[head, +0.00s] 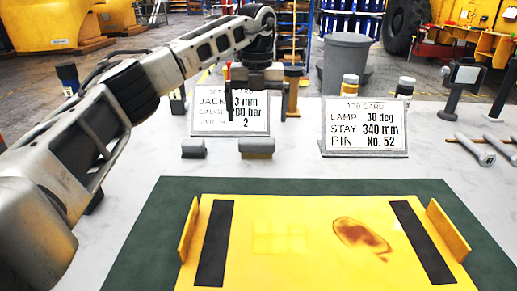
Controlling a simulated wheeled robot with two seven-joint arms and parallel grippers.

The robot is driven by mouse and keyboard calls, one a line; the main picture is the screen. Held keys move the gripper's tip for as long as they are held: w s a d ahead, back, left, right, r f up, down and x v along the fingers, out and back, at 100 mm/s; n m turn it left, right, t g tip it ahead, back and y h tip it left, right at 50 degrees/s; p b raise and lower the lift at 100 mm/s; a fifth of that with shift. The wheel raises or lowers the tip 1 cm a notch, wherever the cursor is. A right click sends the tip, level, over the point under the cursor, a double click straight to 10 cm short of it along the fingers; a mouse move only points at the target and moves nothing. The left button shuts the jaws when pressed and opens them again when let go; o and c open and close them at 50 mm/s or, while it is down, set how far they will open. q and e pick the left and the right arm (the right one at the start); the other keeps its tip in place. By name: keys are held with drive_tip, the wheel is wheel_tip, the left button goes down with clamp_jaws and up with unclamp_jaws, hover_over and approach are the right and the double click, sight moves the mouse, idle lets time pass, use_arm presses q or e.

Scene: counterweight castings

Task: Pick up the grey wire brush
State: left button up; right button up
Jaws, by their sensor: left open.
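Two small brush-like blocks lie side by side on the pale table in front of the left card. The left block (194,148) looks grey all over. The right block (258,147) is grey on top with a tan lower edge. Which one is the grey wire brush I cannot tell for sure at this size. My left gripper (258,108) is open and empty, fingers pointing down. It shows above the right block in the picture, apart from it, and covers part of the left card. My right gripper is not in view.
A yellow board (290,270) with black strips and a brown stain lies on a green mat (150,230) in front. Wrenches (475,149) lie at right.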

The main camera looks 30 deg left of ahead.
sight(257, 139)
use_arm(q)
wheel_tip(257, 139, down, 4)
wheel_tip(257, 139, down, 5)
drive_tip(key=shift+f, duration=0.1)
idle(0.4)
drive_tip(key=shift+c, duration=0.3)
drive_tip(key=c, duration=0.8)
